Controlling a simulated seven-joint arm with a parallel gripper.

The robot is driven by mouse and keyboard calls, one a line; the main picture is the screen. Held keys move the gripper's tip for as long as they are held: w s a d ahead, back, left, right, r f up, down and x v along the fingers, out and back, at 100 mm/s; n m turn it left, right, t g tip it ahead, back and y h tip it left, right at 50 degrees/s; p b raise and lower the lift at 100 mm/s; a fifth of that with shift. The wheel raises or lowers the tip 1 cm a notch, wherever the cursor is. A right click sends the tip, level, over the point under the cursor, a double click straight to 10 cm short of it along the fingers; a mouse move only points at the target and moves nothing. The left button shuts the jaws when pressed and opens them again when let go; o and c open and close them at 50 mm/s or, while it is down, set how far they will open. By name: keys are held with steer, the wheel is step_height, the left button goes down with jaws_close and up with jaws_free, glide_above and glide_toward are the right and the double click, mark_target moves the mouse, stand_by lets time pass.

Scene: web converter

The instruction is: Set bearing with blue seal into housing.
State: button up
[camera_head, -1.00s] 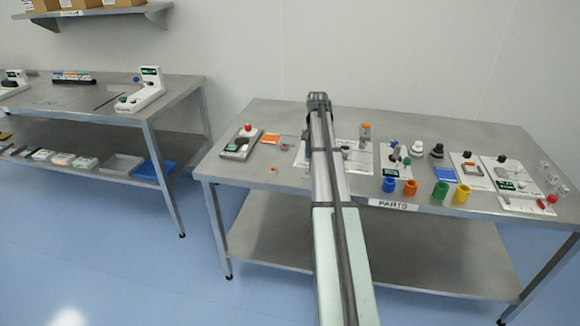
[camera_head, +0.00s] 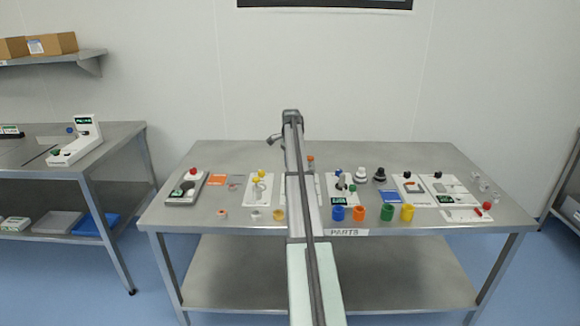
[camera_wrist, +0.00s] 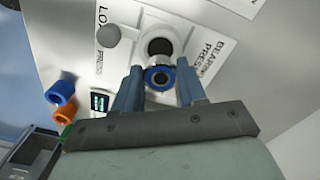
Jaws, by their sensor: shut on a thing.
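In the wrist view my gripper (camera_wrist: 159,88) is shut on the bearing with the blue seal (camera_wrist: 158,77), a dark-centred ring with a blue face between the two fingers. Just beyond it is the white round housing (camera_wrist: 172,37) with a dark bore, on a white plate marked BEARING PRESS (camera_wrist: 212,30). The bearing overlaps the housing's near edge in this view. I cannot tell the gap between them, and the bearing does not appear seated in the bore. In the head view my arm hides the gripper, the bearing and the housing.
A round grey knob (camera_wrist: 108,36) stands beside the housing. Blue (camera_head: 338,213) and orange (camera_head: 359,213) cups stand at the table's front edge near a PARTS label (camera_head: 346,232). A yellow-knobbed fixture (camera_head: 258,187) is left of my arm. Other fixtures line the table (camera_head: 440,157).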

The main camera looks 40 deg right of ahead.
steer(key=shift+f, duration=0.15)
steer(key=shift+f, duration=2.2)
steer(key=shift+f, duration=0.5)
stand_by(1.0)
steer(key=o, duration=1.5)
steer(key=shift+r, duration=0.1)
steer(key=shift+r, duration=2.9)
